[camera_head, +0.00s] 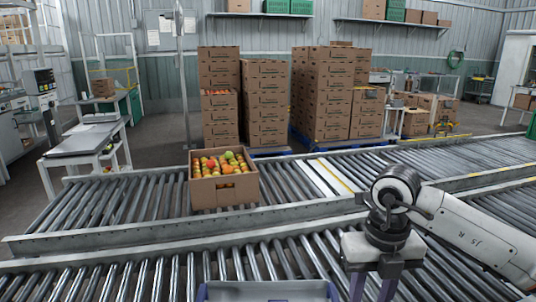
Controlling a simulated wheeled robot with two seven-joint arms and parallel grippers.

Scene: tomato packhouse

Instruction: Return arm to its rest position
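My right arm comes in from the right, and its gripper (372,288) points down at the bottom of the view. Its two purple fingers are apart with a gap between them, and nothing shows in the gap. The fingertips are cut off by the lower edge. My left arm and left gripper are not in view.
An open cardboard box (224,193) of red, yellow and green tomatoes sits on the far roller conveyor (110,212), left of my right arm. The near roller conveyor (150,278) runs in front. A blue-rimmed grey tray (268,291) shows partly at the bottom edge. Stacked cartons (325,95) stand behind.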

